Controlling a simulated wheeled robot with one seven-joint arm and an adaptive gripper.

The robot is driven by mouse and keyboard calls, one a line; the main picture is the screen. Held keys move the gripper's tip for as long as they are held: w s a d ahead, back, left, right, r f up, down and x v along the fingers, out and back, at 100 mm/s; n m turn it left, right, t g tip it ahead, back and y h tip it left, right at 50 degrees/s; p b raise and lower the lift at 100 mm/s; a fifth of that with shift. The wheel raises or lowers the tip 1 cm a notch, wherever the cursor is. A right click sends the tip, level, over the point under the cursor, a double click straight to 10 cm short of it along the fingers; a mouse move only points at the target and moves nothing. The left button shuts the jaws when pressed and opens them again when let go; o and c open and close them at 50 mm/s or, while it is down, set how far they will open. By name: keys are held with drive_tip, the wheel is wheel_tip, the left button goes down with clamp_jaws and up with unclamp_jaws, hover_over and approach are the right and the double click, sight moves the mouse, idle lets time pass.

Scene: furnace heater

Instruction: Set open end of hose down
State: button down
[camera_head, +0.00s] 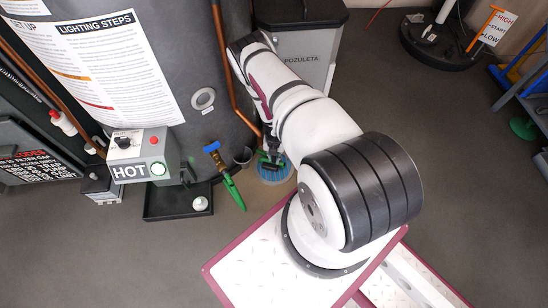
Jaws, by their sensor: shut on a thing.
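My gripper (271,162) is small in the head view, at the far end of my arm and just right of the heater's base. It is shut, and a little green shows at its fingers, which looks like the open end of the hose. Its grip is partly hidden by the arm and the dark fingers. A round blue drain or basket (273,177) lies under it on the floor; I cannot tell whether the hose touches it. A green hose piece (234,192) with a blue fitting on top hangs at the front of the tank.
The big grey tank (190,45) stands behind, with a copper pipe (222,70) close to my arm. A HOT control box (142,158) and a black tray (172,201) are at left. A grey POZULETA bin (300,58) stands behind.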

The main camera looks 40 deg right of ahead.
drive_tip(key=shift+f, duration=0.15)
drive_tip(key=c, duration=1.5)
unclamp_jaws()
wheel_tip(320, 180, up, 12)
drive_tip(key=p, duration=0.5)
drive_tip(key=shift+s, duration=0.1)
